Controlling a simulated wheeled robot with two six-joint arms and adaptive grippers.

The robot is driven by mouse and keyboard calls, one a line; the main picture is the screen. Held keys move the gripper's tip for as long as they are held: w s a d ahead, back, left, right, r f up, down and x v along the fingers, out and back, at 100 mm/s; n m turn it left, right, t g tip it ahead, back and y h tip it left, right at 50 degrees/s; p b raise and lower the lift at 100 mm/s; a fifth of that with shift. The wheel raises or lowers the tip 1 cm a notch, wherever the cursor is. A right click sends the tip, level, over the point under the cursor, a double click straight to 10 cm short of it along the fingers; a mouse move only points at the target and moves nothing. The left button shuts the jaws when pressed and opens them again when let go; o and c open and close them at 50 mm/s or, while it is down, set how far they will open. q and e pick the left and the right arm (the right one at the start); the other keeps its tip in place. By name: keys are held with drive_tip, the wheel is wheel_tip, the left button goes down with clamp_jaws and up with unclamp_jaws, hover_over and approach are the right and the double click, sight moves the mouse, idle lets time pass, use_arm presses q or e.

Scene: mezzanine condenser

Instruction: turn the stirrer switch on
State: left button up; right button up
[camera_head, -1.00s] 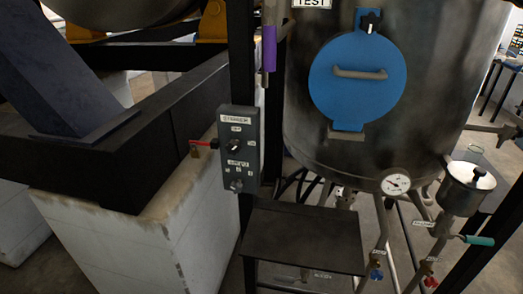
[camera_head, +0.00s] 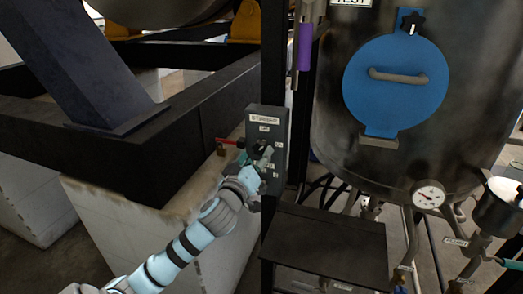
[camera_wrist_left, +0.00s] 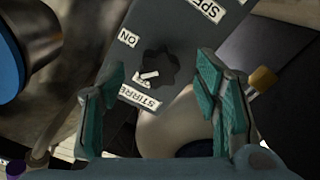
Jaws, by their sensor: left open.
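The stirrer switch (camera_wrist_left: 161,68) is a black scalloped knob with a white pointer mark on a dark grey control box (camera_head: 278,125). In the left wrist view, an ON label (camera_wrist_left: 129,38) lies up and left of the knob. A STIRRER label (camera_wrist_left: 140,98) lies below it, and another small label is partly covered at the knob's lower left edge. The pointer lies toward that lower-left side. My left gripper (camera_head: 262,155) is open in front of the box, its fingers on either side of the knob in the wrist view; contact is not visible. In the head view it hides the knob. My right gripper is not in view.
A red-handled valve (camera_head: 228,142) sits just left of the box. A steel tank with a blue hatch (camera_head: 390,105) stands to the right, with a pressure gauge (camera_head: 428,194) below. A dark shelf (camera_head: 325,243) lies below the box. A purple-wrapped pipe (camera_head: 305,47) runs above.

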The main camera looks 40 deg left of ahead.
sight(259, 152)
use_arm(q)
drive_tip(key=x, duration=0.3)
drive_tip(key=shift+w+r, duration=0.1)
drive_tip(key=shift+w+a, duration=0.15)
drive_tip(key=shift+w, duration=0.3)
drive_tip(key=c, duration=1.2)
drive_tip(key=shift+o, duration=0.2)
drive_tip(key=m+p, duration=0.2)
drive_tip(key=m, duration=0.2)
drive_tip(key=shift+a+p, duration=0.1)
drive_tip(key=shift+p, duration=0.25)
drive_tip(key=m+p, duration=0.2)
drive_tip(key=m, duration=0.3)
drive_tip(key=shift+a+m, duration=0.1)
drive_tip(key=shift+m, duration=0.2)
